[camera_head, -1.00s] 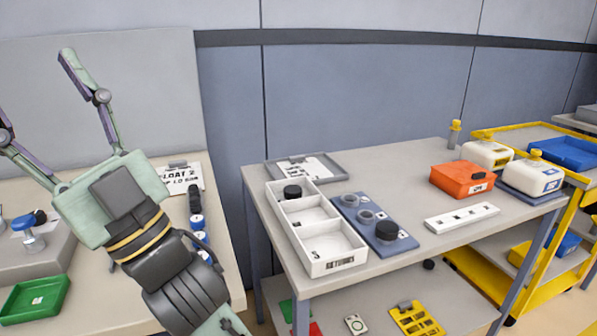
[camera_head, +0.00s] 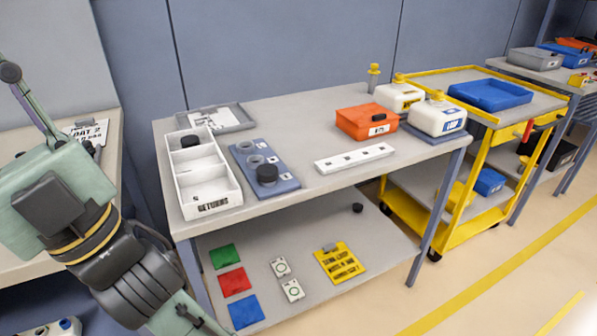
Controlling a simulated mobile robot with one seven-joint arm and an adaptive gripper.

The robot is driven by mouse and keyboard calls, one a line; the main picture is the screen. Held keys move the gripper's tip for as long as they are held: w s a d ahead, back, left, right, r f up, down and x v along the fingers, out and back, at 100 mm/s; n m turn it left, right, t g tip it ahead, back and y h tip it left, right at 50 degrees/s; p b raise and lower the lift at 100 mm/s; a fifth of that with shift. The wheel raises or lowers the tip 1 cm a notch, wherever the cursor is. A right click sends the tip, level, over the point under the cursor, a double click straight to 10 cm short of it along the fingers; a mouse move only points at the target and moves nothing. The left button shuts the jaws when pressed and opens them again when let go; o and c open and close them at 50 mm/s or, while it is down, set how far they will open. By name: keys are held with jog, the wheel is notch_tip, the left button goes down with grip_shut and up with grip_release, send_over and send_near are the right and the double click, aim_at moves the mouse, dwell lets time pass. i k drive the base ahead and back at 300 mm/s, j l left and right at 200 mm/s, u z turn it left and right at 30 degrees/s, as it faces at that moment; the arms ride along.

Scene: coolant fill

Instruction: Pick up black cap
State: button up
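Several black caps are in view. One black cap (camera_head: 190,141) sits in the far compartment of the white returns tray (camera_head: 206,210). A larger black cap (camera_head: 267,174) sits at the near end of the blue-grey block (camera_head: 287,185) beside the tray. A small black cap or knob (camera_head: 358,208) lies on the lower shelf. My gripper (camera_head: 30,105) is at the left edge, far from all of these. Its one visible finger is in the same spread pose as before, with nothing seen in it; the other finger is cut off.
A white strip (camera_head: 354,158) lies in front. Colored cards and a yellow sign (camera_head: 341,262) lie on the lower shelf (camera_head: 320,238). A yellow cart (camera_head: 470,195) stands right; floor is free in front.

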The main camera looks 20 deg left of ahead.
aim_at(266, 173)
jog(key=l+u, duration=0.3)
jog(key=u, duration=0.15)
jog(key=i+l+u, duration=0.1)
jog(key=l+u, duration=0.3)
jog(key=i+j+u, duration=0.1)
jog(key=i+u, duration=0.35)
jog(key=u, duration=0.15)
